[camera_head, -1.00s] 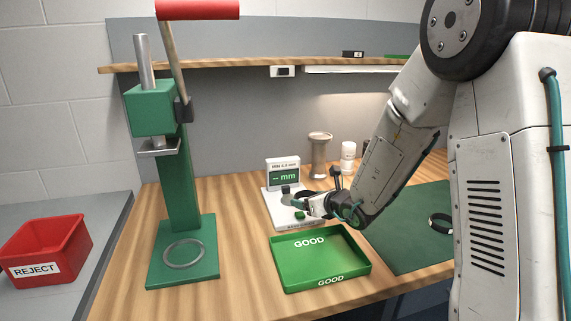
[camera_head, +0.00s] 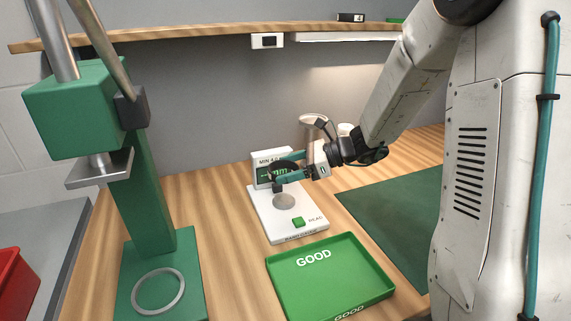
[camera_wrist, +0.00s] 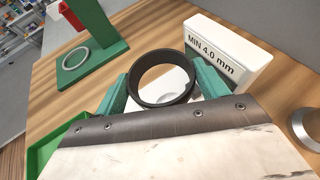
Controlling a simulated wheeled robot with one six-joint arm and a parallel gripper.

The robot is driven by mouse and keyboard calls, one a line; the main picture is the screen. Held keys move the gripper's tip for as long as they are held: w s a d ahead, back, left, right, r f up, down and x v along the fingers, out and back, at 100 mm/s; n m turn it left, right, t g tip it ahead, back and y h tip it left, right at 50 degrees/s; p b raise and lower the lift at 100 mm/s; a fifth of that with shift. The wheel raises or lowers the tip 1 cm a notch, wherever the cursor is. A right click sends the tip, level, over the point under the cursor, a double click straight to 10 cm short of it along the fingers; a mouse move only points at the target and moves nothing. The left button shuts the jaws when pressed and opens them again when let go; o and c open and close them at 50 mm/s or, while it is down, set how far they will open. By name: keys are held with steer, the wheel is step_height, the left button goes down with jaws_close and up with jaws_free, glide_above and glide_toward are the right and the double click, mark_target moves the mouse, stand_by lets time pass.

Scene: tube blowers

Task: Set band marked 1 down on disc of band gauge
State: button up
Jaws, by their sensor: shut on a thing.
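A dark band (camera_wrist: 163,55) is held flat between the two teal fingers of my gripper (camera_wrist: 162,84) in the wrist view. Its mark does not show. In the head view my gripper (camera_head: 284,168) holds it above the rear part of the white band gauge (camera_head: 268,222), in front of the display. The grey disc (camera_head: 284,202) lies bare on the gauge, below and slightly nearer the camera than the band. In the wrist view, part of the gauge's top shows through the band. The display, marked MIN 4.0 mm, is partly covered by the gripper.
A green READ button (camera_head: 298,222) sits on the gauge's front. A green GOOD tray (camera_head: 283,294) lies just before it. A green press (camera_head: 150,185) with a grey ring (camera_head: 158,291) on its base stands left. A green mat (camera_head: 385,205) lies right, and a shelf runs above.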

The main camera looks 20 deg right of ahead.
glide_above(289, 199)
steer(key=shift+f, duration=2.3)
steer(key=shift+f, duration=1.1)
steer(key=o, duration=1.1)
steer(key=shift+c, duration=0.2)
steer(key=v, duration=0.7)
steer(key=shift+s+d+r, duration=0.15)
steer(key=shift+s+d, duration=0.05)
steer(key=shift+d, duration=0.1)
